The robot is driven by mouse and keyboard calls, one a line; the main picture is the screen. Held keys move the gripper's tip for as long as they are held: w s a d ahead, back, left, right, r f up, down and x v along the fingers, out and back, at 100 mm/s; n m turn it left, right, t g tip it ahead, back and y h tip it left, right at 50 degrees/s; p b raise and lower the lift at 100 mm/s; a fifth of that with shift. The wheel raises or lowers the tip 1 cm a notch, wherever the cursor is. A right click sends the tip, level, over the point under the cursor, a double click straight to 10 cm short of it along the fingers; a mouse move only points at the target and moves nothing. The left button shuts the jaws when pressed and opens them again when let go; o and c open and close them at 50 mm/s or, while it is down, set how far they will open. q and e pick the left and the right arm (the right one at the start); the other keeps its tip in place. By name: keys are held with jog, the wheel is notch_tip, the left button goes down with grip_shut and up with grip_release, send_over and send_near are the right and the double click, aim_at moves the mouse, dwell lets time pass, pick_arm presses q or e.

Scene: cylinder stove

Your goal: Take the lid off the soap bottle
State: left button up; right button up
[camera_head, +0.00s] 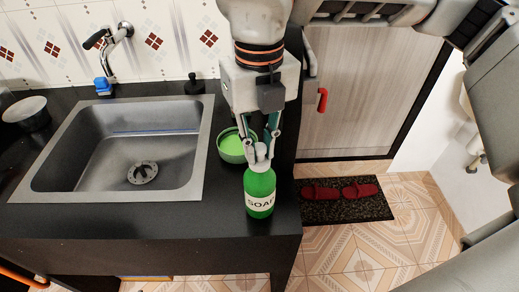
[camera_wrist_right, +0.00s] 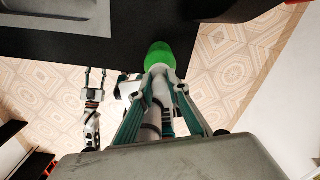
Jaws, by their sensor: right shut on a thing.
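The green soap bottle (camera_head: 259,195), with a white SOAP label, stands upright on the dark counter near its front right corner. Its pale lid (camera_head: 258,158) is at the top, partly hidden by fingers. My right gripper (camera_head: 259,150) comes down from above and is shut on the lid. In the right wrist view, the green bottle (camera_wrist_right: 159,56) shows just beyond the fingertips of my right gripper (camera_wrist_right: 160,72). My left gripper (camera_wrist_right: 96,75) shows small in that view, fingers apart and empty, over the floor. It is outside the head view.
A green bowl (camera_head: 232,157) sits close behind the bottle, beside my right gripper. The steel sink (camera_head: 195,187) lies left, with a faucet (camera_head: 107,45) behind it. A mat (camera_head: 375,212) with red slippers lies on the floor.

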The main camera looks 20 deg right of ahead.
jog(key=shift+r, duration=0.1)
notch_tip(320, 180, up, 14)
jog(key=p, duration=0.2)
notch_tip(320, 180, up, 6)
send_over(259, 146)
pick_arm(q)
jog(key=shift+s+d+r+p, duration=0.15)
jog(key=shift+r+p, duration=0.05)
jog(key=shift+r, duration=0.2)
jog(key=shift+s+d+r+p, duration=0.1)
jog(key=shift+d+r+p, duration=0.05)
jog(key=shift+r, duration=0.2)
pick_arm(e)
jog(key=shift+w, duration=0.1)
